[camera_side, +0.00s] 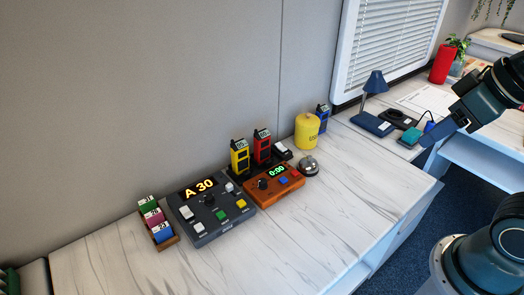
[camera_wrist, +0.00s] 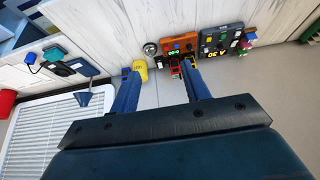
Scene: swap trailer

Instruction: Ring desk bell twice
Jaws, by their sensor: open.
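The desk bell (camera_side: 308,166) is a small silver dome on a dark base. It stands on the white marbled desk, right of the orange timer box. It also shows in the wrist view (camera_wrist: 150,48), beyond the fingertips. My gripper (camera_side: 430,139) is at the right in the side view, in the air well away from the bell. In the wrist view my gripper (camera_wrist: 160,68) has its two blue fingers spread apart with nothing held between them.
The orange timer box (camera_side: 274,184), a grey control panel (camera_side: 211,211) and a yellow canister (camera_side: 307,131) stand near the bell. Yellow and red handsets stand behind the timer. A blue lamp (camera_side: 374,86) is further right. The desk's front (camera_side: 345,215) is clear.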

